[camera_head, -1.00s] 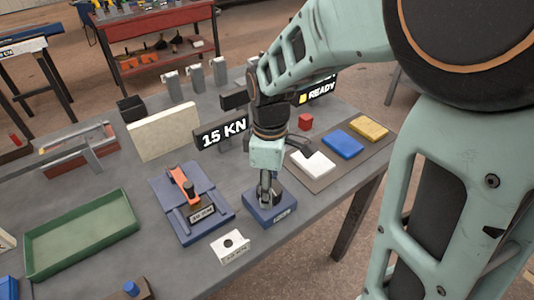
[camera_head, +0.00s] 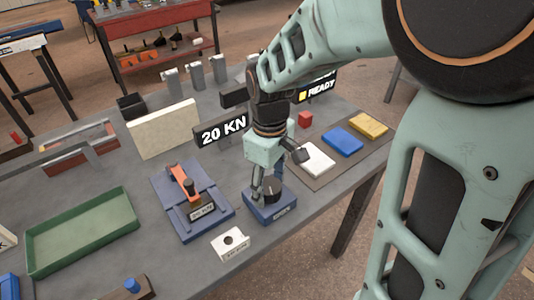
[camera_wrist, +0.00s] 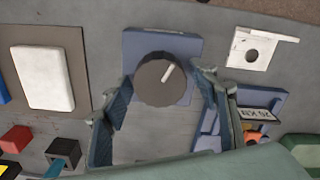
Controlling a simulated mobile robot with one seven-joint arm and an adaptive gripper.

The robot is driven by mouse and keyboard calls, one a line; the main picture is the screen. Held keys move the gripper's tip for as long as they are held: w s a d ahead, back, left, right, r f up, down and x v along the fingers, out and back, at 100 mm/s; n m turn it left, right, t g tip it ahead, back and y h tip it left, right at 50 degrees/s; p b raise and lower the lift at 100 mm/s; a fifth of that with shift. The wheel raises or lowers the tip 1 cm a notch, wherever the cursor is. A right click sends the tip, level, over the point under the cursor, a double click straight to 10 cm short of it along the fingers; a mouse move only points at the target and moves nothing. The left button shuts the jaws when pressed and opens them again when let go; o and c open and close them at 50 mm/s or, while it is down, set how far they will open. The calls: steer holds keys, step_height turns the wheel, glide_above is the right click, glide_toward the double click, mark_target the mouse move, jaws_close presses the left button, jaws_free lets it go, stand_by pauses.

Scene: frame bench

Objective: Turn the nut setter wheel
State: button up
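The nut setter wheel (camera_head: 271,189) is a dark round knob with a white pointer line, standing on a blue base (camera_head: 258,212) near the bench's front edge. In the wrist view the wheel (camera_wrist: 160,82) shows between my two spread fingers, its pointer toward the upper right. My gripper (camera_wrist: 163,80) is open, with a gap visible between each finger and the wheel. In the head view my gripper (camera_head: 268,184) is tilted over the wheel, with one finger just left of it. A black display (camera_head: 222,132) behind reads "20 KN".
A blue fixture with an orange lever (camera_head: 186,186) stands left of the wheel. A white plate with a hole (camera_head: 231,243) lies in front. White, blue and yellow blocks (camera_head: 343,142) sit on a mat to the right. A green tray (camera_head: 82,232) lies far left.

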mark_target(269, 185)
steer(key=shift+r, duration=0.15)
step_height(269, 185, up, 12)
stand_by(0.6)
